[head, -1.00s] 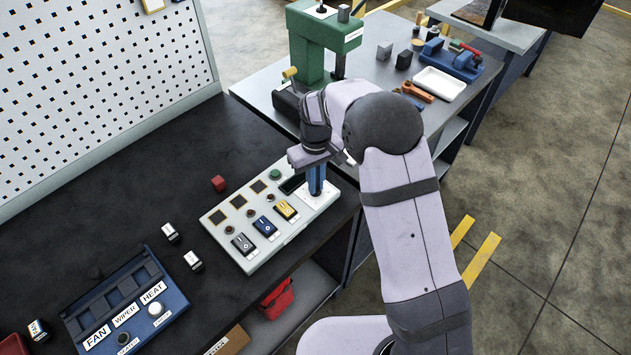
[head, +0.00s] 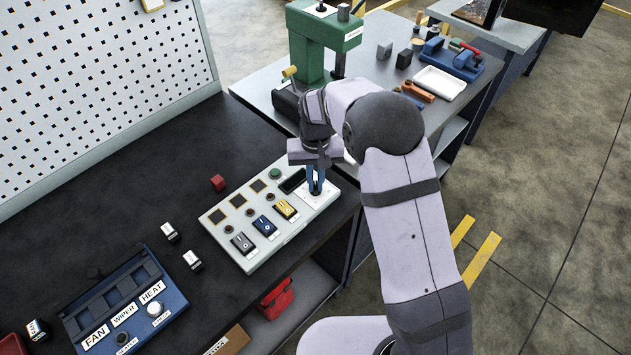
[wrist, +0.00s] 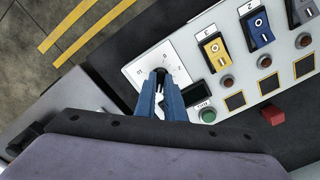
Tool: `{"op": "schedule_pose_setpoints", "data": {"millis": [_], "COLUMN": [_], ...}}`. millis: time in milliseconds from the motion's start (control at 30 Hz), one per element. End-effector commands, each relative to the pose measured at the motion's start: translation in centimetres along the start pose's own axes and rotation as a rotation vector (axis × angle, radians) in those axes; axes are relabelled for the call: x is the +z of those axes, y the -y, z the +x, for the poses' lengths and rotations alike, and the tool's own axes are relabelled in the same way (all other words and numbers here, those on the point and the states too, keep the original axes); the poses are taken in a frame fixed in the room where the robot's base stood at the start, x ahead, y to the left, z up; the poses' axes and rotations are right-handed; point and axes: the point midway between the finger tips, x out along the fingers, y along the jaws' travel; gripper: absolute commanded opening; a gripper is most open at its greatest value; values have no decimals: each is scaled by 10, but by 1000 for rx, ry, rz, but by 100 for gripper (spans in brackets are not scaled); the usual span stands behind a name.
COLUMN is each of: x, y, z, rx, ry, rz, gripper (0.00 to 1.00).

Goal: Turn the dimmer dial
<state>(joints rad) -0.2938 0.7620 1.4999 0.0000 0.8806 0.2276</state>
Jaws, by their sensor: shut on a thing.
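The dimmer dial (wrist: 160,71) stands on a white plate (head: 325,195) with printed marks at the right end of the light grey switch panel (head: 257,262). The plate also shows in the wrist view (wrist: 137,68). My gripper (head: 316,190) points down over the plate, its blue fingers shut on the dial. In the wrist view my gripper (wrist: 161,76) covers most of the dial, so its pointer mark cannot be read.
A small red block (head: 218,183) lies behind the panel. A blue labelled tray (head: 175,298) stands at left.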

Motion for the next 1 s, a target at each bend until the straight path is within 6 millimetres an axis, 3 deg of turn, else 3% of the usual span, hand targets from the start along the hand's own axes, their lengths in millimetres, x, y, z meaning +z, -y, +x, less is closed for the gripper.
{"op": "schedule_pose_setpoints", "data": {"millis": [400, 933, 1000], "x": [-1, -1, -1], "y": [0, 0, 0], "z": [-1, -2, -2], "rx": [-1, -1, -1], "ry": [-2, -3, -3], "rz": [222, 255, 254], "gripper": [0, 0, 21]}}
